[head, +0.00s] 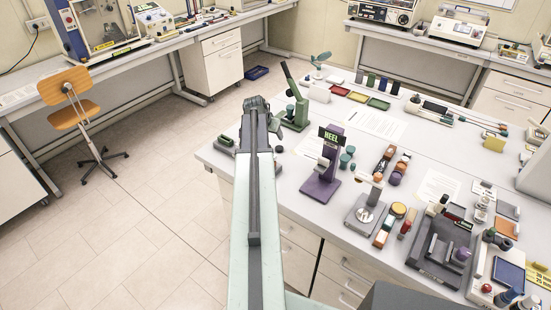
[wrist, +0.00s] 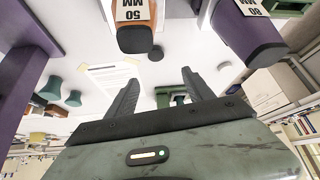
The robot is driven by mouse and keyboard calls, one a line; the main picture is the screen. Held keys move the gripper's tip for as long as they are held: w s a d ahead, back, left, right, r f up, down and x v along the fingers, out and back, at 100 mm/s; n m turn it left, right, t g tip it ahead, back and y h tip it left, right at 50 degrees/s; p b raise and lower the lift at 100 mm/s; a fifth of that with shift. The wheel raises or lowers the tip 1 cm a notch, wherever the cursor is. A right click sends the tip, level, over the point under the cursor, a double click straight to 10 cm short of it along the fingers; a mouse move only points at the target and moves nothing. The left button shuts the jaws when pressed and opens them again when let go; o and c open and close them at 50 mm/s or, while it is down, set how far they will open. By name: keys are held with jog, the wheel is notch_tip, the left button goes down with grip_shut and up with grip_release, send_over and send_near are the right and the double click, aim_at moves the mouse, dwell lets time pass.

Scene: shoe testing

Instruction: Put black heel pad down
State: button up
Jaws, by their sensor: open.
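My gripper (wrist: 160,76) is open, with its two dark fingers spread and nothing held between them. In the head view my gripper (head: 256,103) is at the far end of my arm, over the left end of the white workbench. A small dark round pad (wrist: 156,53), which looks like the black heel pad, lies on the white surface just beyond the fingertips in the wrist view. It shows apart from both fingers.
In the wrist view, an orange-brown heel marked 50 MM (wrist: 137,38) and a purple one marked 80 MM (wrist: 252,42) are close by. A green lever press (head: 296,105) and a purple HEEL stand (head: 322,175) stand on the workbench (head: 290,195).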

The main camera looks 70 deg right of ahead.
jog(key=b, duration=0.3)
send_near(279, 148)
jog(key=shift+f, duration=0.35)
jog(key=shift+r, duration=0.1)
jog(key=b+x, duration=0.6)
jog(key=x, duration=0.2)
jog(key=shift+b, duration=0.35)
jog(key=shift+r, duration=0.25)
grip_shut()
